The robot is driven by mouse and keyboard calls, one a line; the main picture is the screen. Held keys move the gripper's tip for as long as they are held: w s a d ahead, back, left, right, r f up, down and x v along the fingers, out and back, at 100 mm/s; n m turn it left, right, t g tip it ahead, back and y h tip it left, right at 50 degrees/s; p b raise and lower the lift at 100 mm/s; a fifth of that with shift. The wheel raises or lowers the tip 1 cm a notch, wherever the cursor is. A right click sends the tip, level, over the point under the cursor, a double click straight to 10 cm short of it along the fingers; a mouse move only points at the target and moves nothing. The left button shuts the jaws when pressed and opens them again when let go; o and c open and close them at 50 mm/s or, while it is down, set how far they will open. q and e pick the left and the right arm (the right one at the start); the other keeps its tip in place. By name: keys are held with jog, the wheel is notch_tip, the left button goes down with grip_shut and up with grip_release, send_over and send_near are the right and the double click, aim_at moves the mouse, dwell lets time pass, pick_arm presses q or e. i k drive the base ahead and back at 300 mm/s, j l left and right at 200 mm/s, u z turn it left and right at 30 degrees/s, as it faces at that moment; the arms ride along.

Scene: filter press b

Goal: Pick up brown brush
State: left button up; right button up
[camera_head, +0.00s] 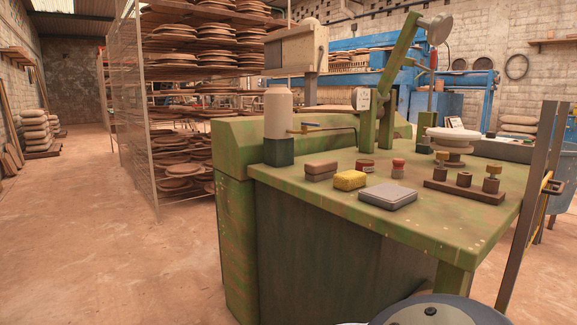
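A brown block-shaped item (321,169), which looks like the brown brush, lies on the green worktable (440,235) near its left front edge. It has a lighter brown top and a darker lower part; bristles are too small to make out. It sits just behind and left of a yellow sponge (350,180). Neither of my grippers is in view, and nothing touches the brown item except the table.
A grey flat box (388,197) lies right of the sponge. A red tin (365,166), a small red-topped item (398,168) and a wooden rack with knobs (464,191) stand nearby. A pale cylinder (278,112) stands at left. Open floor (110,260) lies left of the table.

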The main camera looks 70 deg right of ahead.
aim_at(320, 169)
jog(key=i+z, duration=0.45)
jog(key=i+j+z, duration=0.1)
jog(key=z, duration=0.3)
jog(key=i+j+z, duration=0.25)
jog(key=i+z, duration=0.2)
jog(key=i+j+z, duration=0.2)
jog(key=z, duration=0.25)
jog(key=i+z, duration=0.1)
jog(key=z, duration=0.35)
jog(key=i+j+z, duration=0.1)
jog(key=z, duration=0.3)
jog(key=j+z, duration=0.2)
jog(key=z, duration=0.25)
jog(key=i+j+z, duration=0.1)
jog(key=z, duration=0.35)
jog(key=j+z, duration=0.2)
jog(key=z, duration=0.25)
